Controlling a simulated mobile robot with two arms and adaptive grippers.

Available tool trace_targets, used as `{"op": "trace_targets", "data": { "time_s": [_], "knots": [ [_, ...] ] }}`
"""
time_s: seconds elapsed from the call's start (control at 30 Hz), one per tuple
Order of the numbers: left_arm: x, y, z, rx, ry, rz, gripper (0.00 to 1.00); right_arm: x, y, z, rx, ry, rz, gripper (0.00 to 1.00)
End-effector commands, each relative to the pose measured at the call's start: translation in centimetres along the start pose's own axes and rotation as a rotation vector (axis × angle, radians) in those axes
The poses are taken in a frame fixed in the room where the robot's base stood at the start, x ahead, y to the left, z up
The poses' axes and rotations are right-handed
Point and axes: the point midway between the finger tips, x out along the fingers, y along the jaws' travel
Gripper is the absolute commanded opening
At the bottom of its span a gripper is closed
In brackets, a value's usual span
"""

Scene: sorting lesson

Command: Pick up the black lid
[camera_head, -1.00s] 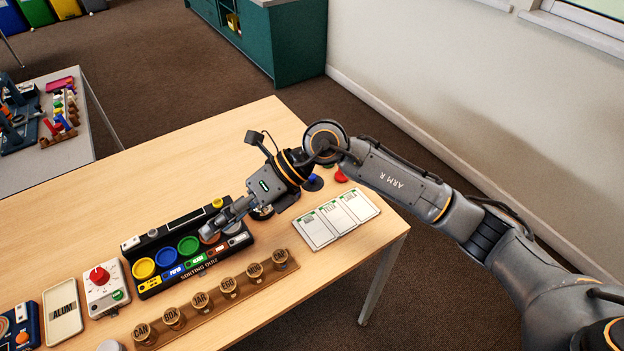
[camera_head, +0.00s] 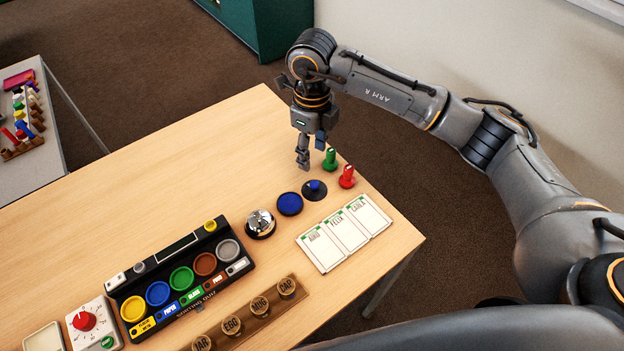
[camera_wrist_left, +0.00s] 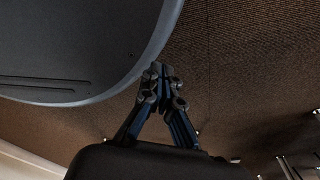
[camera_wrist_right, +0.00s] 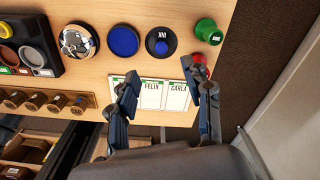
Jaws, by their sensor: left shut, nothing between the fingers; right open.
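The black lid (camera_head: 314,190) is a round disc with a blue knob-like centre, lying on the table to the right of an open blue ink pad (camera_head: 289,204). In the right wrist view the lid (camera_wrist_right: 161,42) shows the label INK. My right gripper (camera_head: 311,152) points down, open and empty, above the table a little behind the lid in the head view. In the right wrist view the lid lies beyond its fingertips (camera_wrist_right: 163,75), apart from them. My left gripper (camera_wrist_left: 160,72) is shut and empty, seen over the floor in the left wrist view.
A green stamp (camera_head: 330,158) and a red stamp (camera_head: 347,177) stand close right of the lid. A silver bell (camera_head: 260,224), white cards (camera_head: 344,233) and the sorting quiz box (camera_head: 180,278) are nearby. The table's back left area is clear.

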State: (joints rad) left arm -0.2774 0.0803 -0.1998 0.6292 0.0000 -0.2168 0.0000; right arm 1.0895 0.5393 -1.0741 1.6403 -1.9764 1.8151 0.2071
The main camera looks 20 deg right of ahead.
Motion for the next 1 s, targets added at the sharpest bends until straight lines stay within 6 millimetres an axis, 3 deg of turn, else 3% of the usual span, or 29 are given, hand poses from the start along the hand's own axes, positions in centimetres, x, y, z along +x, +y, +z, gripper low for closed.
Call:
{"op": "trace_targets", "data": {
  "time_s": [0.1,0.27,0.37,0.67,0.8,1.0],
  "knots": [
    [-0.5,0.5,2.9,0.000,-0.044,0.006,0.00,2.6,0.1,-0.1,0.001,0.005,0.003,0.50],
    [-0.8,0.8,4.7,0.000,-0.070,0.009,0.00,5.2,0.1,-0.1,0.000,0.001,0.004,0.50],
    [-0.8,0.7,4.4,0.000,-0.065,0.009,0.00,6.1,0.1,0.0,0.000,0.000,0.002,0.50],
    [-1.6,0.2,0.8,0.000,-0.012,0.003,0.00,9.3,-0.1,-0.5,0.000,0.003,0.004,0.50],
    [-1.6,0.3,1.0,0.000,-0.017,0.004,0.00,11.1,-0.2,-0.4,0.000,0.000,0.003,0.50],
    [-1.7,0.4,2.2,0.000,-0.034,0.006,0.00,11.6,-0.2,-0.4,-0.001,-0.001,0.001,0.50]
  ]
}}
